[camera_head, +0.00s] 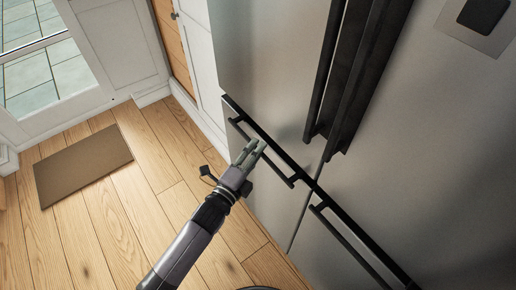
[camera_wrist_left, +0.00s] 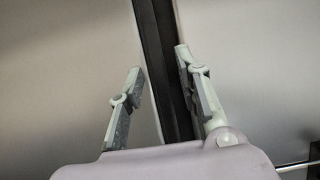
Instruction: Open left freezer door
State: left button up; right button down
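The left freezer door (camera_head: 279,207) is the lower left steel panel of a large fridge, and it looks shut. Its black bar handle (camera_head: 279,171) runs along its upper edge, just below a black trim strip. My left gripper (camera_head: 254,147) is in front of this handle and hides part of it. In the left wrist view its two fingers (camera_wrist_left: 158,75) are apart, with a dark bar (camera_wrist_left: 157,45) behind and between them, closer to the right finger. I cannot tell if that bar is handle or trim, or whether a finger touches it. My right gripper is not in view.
The right lower door has a similar black handle (camera_head: 348,245). Long black vertical handles (camera_head: 356,75) are on the upper doors. A white cabinet stands beside the fridge.

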pick_arm(q)
jog(key=shift+w+d, duration=0.35)
jog(key=shift+w, duration=0.25)
jog(key=shift+c, duration=0.4)
grip_shut()
